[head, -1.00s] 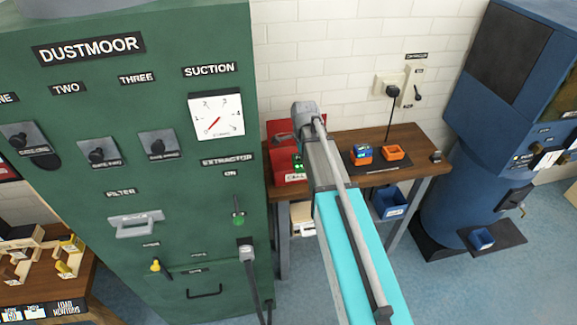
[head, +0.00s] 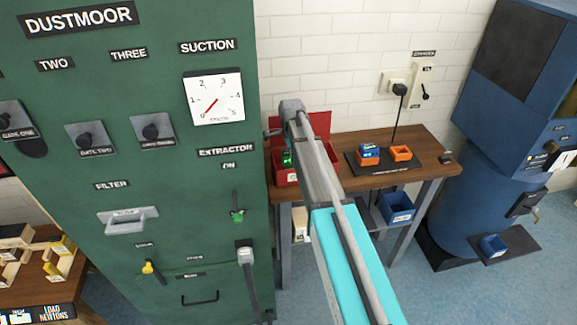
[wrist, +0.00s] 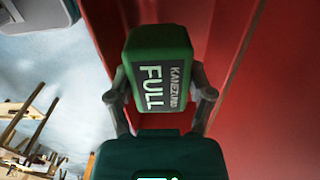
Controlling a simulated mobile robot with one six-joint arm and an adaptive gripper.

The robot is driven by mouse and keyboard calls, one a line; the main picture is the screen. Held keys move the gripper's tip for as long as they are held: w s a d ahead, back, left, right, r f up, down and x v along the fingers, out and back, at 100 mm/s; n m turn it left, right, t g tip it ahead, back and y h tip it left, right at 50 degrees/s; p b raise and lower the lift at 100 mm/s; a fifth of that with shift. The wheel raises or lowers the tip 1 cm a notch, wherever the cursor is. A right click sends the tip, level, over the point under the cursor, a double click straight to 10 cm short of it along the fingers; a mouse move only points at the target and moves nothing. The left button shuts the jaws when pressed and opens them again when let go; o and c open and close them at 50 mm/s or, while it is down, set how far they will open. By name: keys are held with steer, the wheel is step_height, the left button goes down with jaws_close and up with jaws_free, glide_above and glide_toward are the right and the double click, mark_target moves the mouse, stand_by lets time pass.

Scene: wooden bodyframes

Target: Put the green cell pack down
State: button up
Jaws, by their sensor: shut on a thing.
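The green cell pack (wrist: 158,62), marked FULL and KANEZUMO, is between the two fingertips of my gripper (wrist: 162,92), which is shut on it. In the wrist view a red surface lies behind and to the right of the pack. In the head view a small bright green patch, likely the pack (head: 287,158), shows at the open red box (head: 288,179) on the wooden bench. My arm hides part of the box and most of the gripper. I cannot tell whether the pack touches the box.
On the wooden bench (head: 415,140), a dark mat holds a blue-and-orange item (head: 368,151) and an orange tray (head: 400,153). A blue bin (head: 397,208) sits below. The tall green cabinet (head: 150,235) stands close on the left, a blue machine (head: 485,150) on the right.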

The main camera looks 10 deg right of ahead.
steer(key=shift+w+f, duration=0.1)
stand_by(0.3)
steer(key=shift+w+a+f+b, duration=0.15)
steer(key=shift+w+f+b, duration=0.3)
steer(key=shift+f+b, duration=1.55)
steer(key=shift+s+f, duration=0.1)
steer(key=shift+f, duration=0.05)
steer(key=o, duration=1.2)
steer(key=shift+o, duration=0.2)
steer(key=shift+r, duration=0.3)
step_height(320, 180, up, 12)
steer(key=p, duration=1.2)
steer(key=shift+f, duration=0.1)
steer(key=shift+s, duration=0.1)
